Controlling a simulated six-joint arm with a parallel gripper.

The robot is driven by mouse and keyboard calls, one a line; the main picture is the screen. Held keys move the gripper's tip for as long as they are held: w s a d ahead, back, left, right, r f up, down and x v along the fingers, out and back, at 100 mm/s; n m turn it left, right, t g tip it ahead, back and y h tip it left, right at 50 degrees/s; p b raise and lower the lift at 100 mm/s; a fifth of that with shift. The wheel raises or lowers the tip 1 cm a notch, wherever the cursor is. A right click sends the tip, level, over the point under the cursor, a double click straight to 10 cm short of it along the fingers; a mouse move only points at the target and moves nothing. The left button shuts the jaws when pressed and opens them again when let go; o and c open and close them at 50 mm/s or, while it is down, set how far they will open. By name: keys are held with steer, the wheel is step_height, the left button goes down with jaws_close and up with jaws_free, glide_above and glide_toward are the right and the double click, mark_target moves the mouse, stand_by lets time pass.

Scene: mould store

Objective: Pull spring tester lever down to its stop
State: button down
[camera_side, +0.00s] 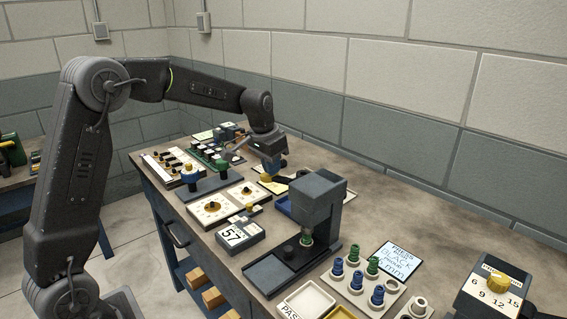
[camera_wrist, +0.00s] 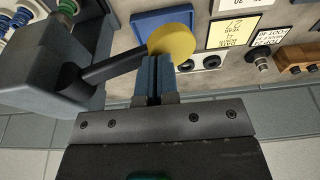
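The spring tester (camera_side: 318,200) is a dark grey press on the bench, with a green spring (camera_side: 306,240) under its head. Its lever is a black rod (camera_wrist: 115,68) ending in a round yellow knob (camera_wrist: 172,42); the knob also shows in the side view (camera_side: 265,178). The rod sticks out from the back of the press, away from the side camera. My gripper (camera_side: 270,165) points down just above the knob. In the wrist view its blue fingers (camera_wrist: 155,62) are together, with tips overlapping the knob's edge. I cannot tell whether they touch it.
A tray (camera_side: 345,288) with blue and green springs stands right of the press, near a printed card (camera_side: 397,260). A yellow-knobbed dial box (camera_side: 490,290) is at the far right. A display reading 57 (camera_side: 238,234) and gauge plates (camera_side: 212,208) lie left.

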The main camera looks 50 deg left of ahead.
steer(key=shift+f, duration=0.35)
steer(key=w+v, duration=0.2)
steer(key=v, duration=1)
steer(key=shift+w+r, duration=0.3)
stand_by(0.4)
steer(key=s+d+r+t, duration=0.1)
steer(key=s+d, duration=0.3)
steer(key=s, duration=0.3)
steer(key=s+d+t, duration=0.1)
steer(key=s+d, duration=0.3)
steer(key=s, duration=0.3)
steer(key=s+d+f, duration=0.2)
steer(key=s+f, duration=0.1)
steer(key=s, duration=0.4)
steer(key=s+d+f+t, duration=0.1)
steer(key=s+d+f, duration=0.1)
steer(key=s+f, duration=0.2)
steer(key=s, duration=0.3)
steer(key=shift+f, duration=0.2)
